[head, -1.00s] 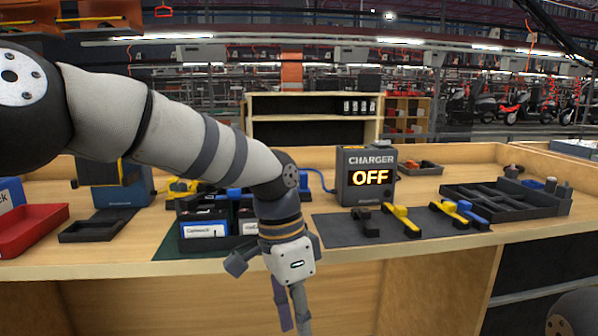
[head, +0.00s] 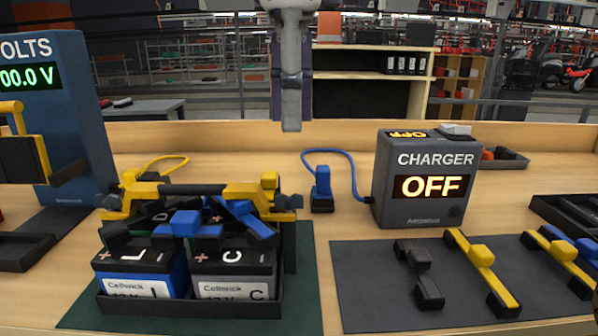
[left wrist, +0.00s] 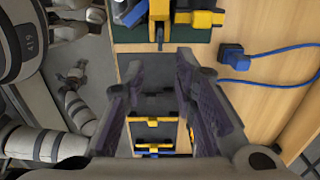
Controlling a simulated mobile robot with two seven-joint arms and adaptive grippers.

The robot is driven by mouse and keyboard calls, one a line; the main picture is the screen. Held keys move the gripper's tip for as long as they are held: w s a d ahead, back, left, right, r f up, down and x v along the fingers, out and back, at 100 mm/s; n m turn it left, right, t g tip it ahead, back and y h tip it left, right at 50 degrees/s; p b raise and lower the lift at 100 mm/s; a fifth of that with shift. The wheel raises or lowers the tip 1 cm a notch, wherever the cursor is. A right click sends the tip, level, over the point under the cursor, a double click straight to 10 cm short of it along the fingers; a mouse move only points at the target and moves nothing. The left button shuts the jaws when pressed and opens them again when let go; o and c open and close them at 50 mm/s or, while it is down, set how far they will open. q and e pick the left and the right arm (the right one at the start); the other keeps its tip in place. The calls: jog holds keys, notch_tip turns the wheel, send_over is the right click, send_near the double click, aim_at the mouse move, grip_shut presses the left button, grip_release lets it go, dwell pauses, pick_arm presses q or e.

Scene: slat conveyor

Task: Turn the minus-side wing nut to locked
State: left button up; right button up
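I cannot tell which is the minus side or whether either is locked. My left gripper (head: 292,100) hangs fingers-down, apart from and behind the bar's right end. Its fingers stand apart and empty in the left wrist view (left wrist: 160,115). My right gripper is out of view.
A charger (head: 425,180) reading OFF stands right of the tray, with a blue plug (head: 321,190) on a cable between them. A voltmeter (head: 65,110) is at the left. Dark and yellow bars (head: 483,270) lie on a grey mat at the right.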

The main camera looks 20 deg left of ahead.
aim_at(292, 195)
pick_arm(q)
notch_tip(292, 195, down, 10)
jog(key=shift+f, duration=0.1)
grip_shut()
